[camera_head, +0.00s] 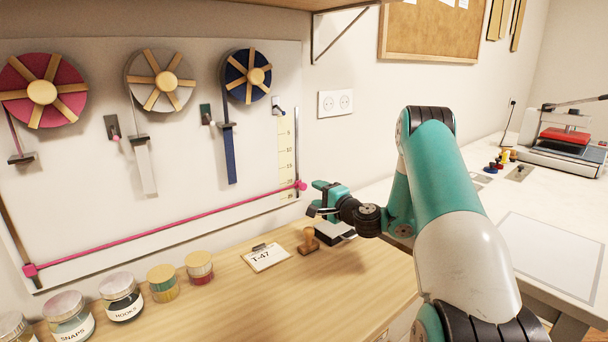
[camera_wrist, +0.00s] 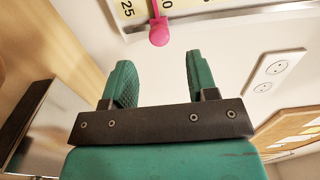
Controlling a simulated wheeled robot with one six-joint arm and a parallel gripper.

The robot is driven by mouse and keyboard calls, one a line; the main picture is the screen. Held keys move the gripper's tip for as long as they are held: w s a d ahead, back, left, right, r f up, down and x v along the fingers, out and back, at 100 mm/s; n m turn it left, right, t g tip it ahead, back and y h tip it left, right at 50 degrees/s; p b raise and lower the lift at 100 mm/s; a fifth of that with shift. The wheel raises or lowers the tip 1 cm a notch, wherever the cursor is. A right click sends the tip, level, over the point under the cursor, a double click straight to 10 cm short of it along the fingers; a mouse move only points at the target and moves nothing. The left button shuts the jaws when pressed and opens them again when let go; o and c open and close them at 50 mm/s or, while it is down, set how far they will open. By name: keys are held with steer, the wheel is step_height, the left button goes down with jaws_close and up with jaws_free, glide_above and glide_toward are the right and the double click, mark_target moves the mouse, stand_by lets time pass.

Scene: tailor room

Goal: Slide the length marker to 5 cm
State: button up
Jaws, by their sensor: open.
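The length marker is a pink knob (camera_head: 301,185) at the right end of a long pink bar, beside a pale yellow scale (camera_head: 288,150) on the wall board. It sits near the scale's lower end, around the 20 to 25 marks; the upper numbers are smaller. My gripper (camera_head: 315,199) is open and empty, just to the right of the knob and slightly lower. In the wrist view, the knob (camera_wrist: 158,36) lies beyond the fingertips, roughly centred between the two green fingers (camera_wrist: 158,64), apart from them. The scale (camera_wrist: 130,8) shows 25 and 20 there.
Ribbon spools (camera_head: 158,80) with hanging ribbons occupy the board to the left. On the wooden counter below stand several jars (camera_head: 121,297), a T-47 card (camera_head: 265,257) and a wooden stamp (camera_head: 308,241). A wall socket (camera_head: 335,103) is above right.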

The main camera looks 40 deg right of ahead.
mark_target(305, 187)
steer(key=w+p, duration=0.1)
steer(key=w, duration=0.6)
steer(key=shift+d+p, duration=0.15)
steer(key=shift+p, duration=0.2)
jaws_close()
